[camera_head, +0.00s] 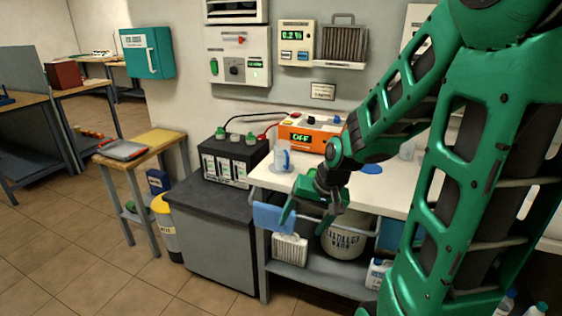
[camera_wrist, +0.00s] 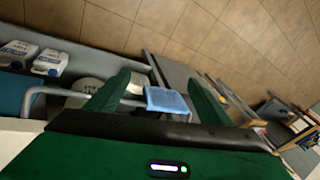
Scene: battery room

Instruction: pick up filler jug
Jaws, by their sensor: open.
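The filler jug (camera_head: 283,158), a small clear jug with a blue handle, stands upright on the white worktop (camera_head: 385,190), in front of the orange charger. My gripper (camera_head: 306,226) is open and empty at the worktop's front edge, to the right of the jug and lower in the picture. Its green fingers point down near the front rail. In the wrist view my gripper (camera_wrist: 155,85) has a blue cloth (camera_wrist: 167,101) showing between its spread fingers; the cloth hangs on the rail. I cannot make out the jug in the wrist view.
The orange charger (camera_head: 306,132) and black battery (camera_head: 234,160) stand behind and left of the jug. A grey cabinet (camera_head: 212,232) adjoins the worktop. A white bucket (camera_head: 343,240) and white containers sit on the lower shelf. A blue disc (camera_head: 371,169) lies on the worktop.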

